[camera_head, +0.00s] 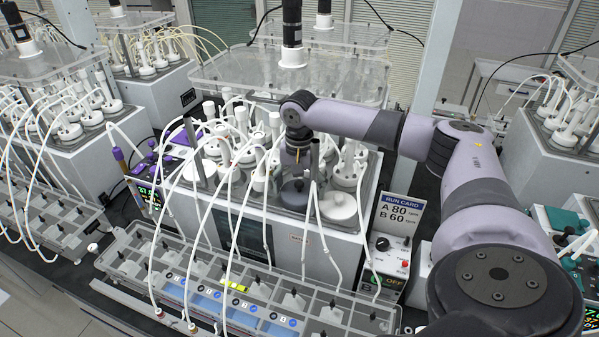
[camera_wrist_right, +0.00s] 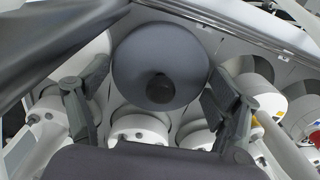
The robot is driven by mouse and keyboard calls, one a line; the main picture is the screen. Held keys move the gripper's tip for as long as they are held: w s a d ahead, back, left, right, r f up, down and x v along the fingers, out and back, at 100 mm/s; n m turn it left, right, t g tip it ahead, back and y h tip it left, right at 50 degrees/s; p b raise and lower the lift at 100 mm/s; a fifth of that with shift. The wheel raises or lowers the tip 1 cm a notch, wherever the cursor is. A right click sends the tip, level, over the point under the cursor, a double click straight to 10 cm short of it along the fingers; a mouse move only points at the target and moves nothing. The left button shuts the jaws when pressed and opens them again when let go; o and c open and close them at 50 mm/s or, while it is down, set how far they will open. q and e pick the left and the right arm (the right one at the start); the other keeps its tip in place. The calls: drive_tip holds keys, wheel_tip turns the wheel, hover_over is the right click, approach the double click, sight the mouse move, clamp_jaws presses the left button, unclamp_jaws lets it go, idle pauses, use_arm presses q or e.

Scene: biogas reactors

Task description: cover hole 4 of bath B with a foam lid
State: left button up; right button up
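A dark grey round foam lid (camera_head: 294,196) with a black knob lies on the front part of the middle bath's top (camera_head: 262,205). It also shows in the right wrist view (camera_wrist_right: 160,55), knob towards the camera. My right gripper (camera_head: 300,158) points down above the dark lid. In the wrist view its two fingers (camera_wrist_right: 155,88) are spread wide on either side of the knob, with nothing between them. I cannot tell whether a hole lies under the lid. Bottles behind are partly hidden by my right arm. My left gripper is not in view.
A white round lid (camera_head: 338,206) sits right of the dark one. Several white-capped bottles with tubes crowd the bath behind. Tubes hang across the front to a grey rack (camera_head: 240,290). A run card (camera_head: 401,215) stands at the right. A clear plate (camera_head: 290,75) is overhead.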

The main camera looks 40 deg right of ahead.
drive_tip(key=shift+o, duration=1.4)
wheel_tip(320, 180, up, 12)
